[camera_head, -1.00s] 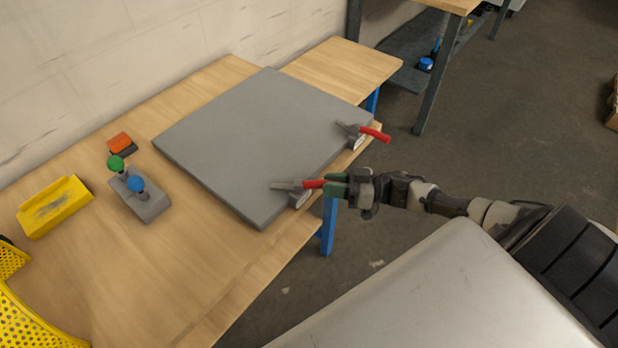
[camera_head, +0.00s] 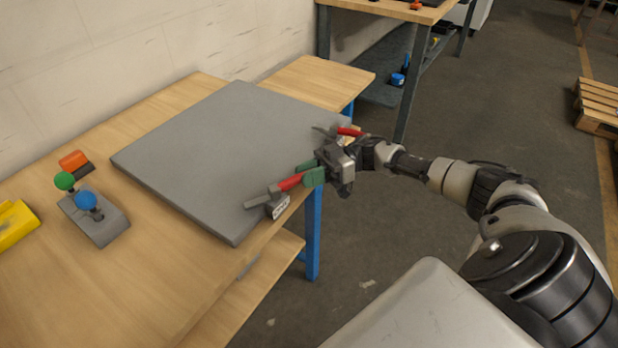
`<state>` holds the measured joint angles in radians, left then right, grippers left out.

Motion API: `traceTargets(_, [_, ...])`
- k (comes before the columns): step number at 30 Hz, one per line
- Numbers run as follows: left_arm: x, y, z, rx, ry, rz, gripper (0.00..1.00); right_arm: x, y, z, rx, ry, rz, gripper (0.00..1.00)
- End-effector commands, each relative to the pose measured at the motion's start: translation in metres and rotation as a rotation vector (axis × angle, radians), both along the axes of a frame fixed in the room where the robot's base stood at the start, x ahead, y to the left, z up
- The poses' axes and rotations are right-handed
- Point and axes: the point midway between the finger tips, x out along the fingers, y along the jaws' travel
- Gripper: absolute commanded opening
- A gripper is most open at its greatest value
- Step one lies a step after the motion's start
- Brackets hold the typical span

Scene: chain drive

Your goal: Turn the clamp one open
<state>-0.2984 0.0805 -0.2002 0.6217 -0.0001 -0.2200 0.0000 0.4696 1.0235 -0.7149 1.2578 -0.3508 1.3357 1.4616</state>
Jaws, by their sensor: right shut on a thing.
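Two clamps with red handles sit along the near right edge of a grey plate (camera_head: 200,150) on the wooden table. The nearer clamp (camera_head: 265,199) has a grey arm lying over the plate, and its red handle (camera_head: 290,183) points outward to the right. My right gripper (camera_head: 313,174), with green fingertips, is shut on the end of that handle. The farther clamp (camera_head: 349,132) stands beyond my gripper and is partly hidden by it. I cannot tell from the picture which clamp is number one. My left gripper is not in view.
A grey block with a green knob (camera_head: 65,181) and a blue knob (camera_head: 86,200) stands left of the plate. An orange-and-black object (camera_head: 75,162) and a yellow part (camera_head: 15,224) lie nearby. A wooden pallet (camera_head: 597,104) is on the floor at right.

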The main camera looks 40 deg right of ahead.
Motion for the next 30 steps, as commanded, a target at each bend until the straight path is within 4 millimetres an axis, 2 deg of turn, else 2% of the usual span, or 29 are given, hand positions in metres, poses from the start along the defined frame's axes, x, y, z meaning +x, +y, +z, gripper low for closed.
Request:
traceTargets(9, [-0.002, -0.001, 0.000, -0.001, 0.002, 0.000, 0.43, 0.000, 0.000, 0.000, 0.001, 0.001, 0.000, 0.00])
traceTargets(10, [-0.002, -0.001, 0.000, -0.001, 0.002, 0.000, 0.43, 0.000, 0.000, 0.000, 0.001, 0.001, 0.000, 0.28])
traceTargets(14, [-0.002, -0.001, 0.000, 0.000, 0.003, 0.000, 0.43, 0.000, 0.000, 0.000, 0.001, 0.001, 0.000, 0.48])
traceTargets(24, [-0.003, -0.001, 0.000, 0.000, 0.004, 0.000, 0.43, 0.000, 0.000, 0.003, 0.000, -0.001, 0.000, 0.48])
traceTargets(26, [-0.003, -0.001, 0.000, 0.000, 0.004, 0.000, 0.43, 0.000, 0.000, 0.009, 0.000, -0.002, 0.001, 0.48])
traceTargets(30, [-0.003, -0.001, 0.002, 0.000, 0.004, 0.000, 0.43, 0.000, -0.001, 0.033, -0.001, -0.004, 0.000, 0.48])
